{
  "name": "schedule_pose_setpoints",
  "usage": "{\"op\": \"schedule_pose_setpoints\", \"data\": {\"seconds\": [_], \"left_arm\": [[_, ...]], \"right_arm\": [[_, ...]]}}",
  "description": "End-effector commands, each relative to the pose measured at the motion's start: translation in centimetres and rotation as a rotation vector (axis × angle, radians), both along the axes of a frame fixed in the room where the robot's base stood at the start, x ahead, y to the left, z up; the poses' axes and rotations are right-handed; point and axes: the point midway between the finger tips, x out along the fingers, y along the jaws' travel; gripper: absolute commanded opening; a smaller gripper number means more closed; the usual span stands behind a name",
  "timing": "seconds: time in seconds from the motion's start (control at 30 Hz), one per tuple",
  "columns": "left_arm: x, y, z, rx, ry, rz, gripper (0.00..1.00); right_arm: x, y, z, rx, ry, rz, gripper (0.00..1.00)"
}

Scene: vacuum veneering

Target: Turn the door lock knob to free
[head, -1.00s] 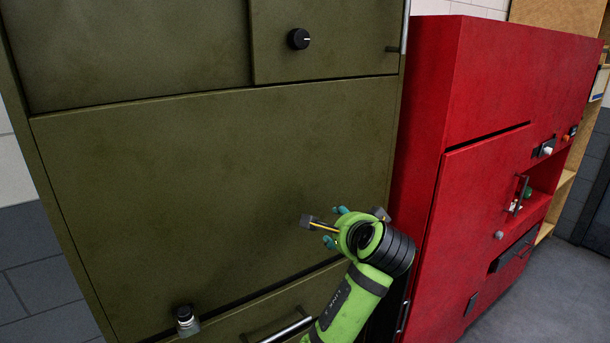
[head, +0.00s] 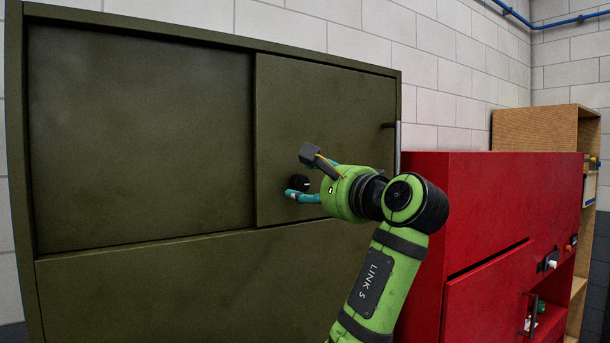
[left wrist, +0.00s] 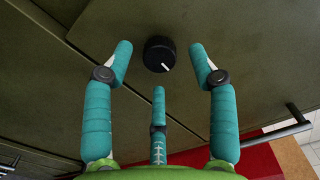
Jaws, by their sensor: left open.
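The lock knob (head: 304,183) is small, round and black, on the small right-hand door (head: 330,110) of the green cabinet. In the left wrist view the knob (left wrist: 159,52) shows a white mark pointing to the lower right. My left gripper (head: 306,178) is in front of the knob with its teal fingers spread. In the left wrist view the open fingers (left wrist: 160,62) stand on both sides of the knob and below it, with visible gaps. In the head view the fingers partly hide the knob. My right gripper is not in view.
A metal bar handle (head: 397,147) is at the door's right edge. A red cabinet (head: 500,200) stands to the right of the green one, with a wooden shelf unit (head: 533,128) behind it. A wide green panel (head: 150,295) lies below the door.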

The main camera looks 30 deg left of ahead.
Motion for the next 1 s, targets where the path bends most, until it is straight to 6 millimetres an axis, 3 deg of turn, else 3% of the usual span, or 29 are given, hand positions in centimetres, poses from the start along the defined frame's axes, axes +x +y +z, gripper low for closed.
{"op": "schedule_pose_setpoints", "data": {"seconds": [0.03, 0.2, 0.5, 0.63, 0.67, 1.0], "left_arm": [[0.3, 0.7, 0.4, -0.001, 0.002, 0.002, 0.58], [0.9, 2.0, 0.1, 0.000, 0.000, 0.000, 0.58], [1.0, 2.2, -0.1, -0.001, -0.002, -0.002, 0.58], [1.0, 2.2, -0.1, -0.001, -0.001, -0.002, 0.06], [1.0, 2.2, -0.1, -0.001, -0.001, -0.002, 0.02], [1.0, 2.2, -0.1, -0.010, -0.021, -0.002, 0.02]], "right_arm": [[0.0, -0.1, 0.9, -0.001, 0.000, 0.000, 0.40], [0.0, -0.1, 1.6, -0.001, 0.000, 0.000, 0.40], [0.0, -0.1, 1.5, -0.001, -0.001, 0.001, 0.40], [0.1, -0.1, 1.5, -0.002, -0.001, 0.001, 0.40], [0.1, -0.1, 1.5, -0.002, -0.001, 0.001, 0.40], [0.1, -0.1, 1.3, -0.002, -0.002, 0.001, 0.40]]}}
